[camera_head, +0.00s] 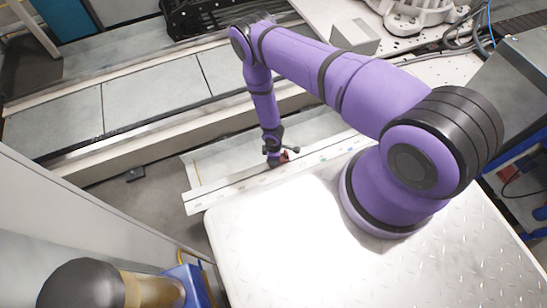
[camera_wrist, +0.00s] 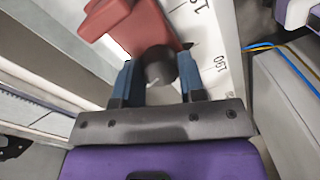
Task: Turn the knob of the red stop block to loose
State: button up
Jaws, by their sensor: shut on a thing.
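Part of the knob's sides is hidden by the fingers. The knob's turn position cannot be told.
A ribbed metal plate (camera_head: 270,250) lies in front of the strip. A grey panelled track (camera_head: 140,100) runs behind it. In the wrist view blue and yellow cables (camera_wrist: 275,46) and a grey box (camera_wrist: 290,95) are at the right.

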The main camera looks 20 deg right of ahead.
jog(key=shift+n, duration=1.6)
jog(key=o, duration=0.9)
jog(key=shift+o, duration=0.2)
notch_tip(320, 180, up, 11)
jog(key=shift+w, duration=0.3)
jog(key=shift+f, duration=0.1)
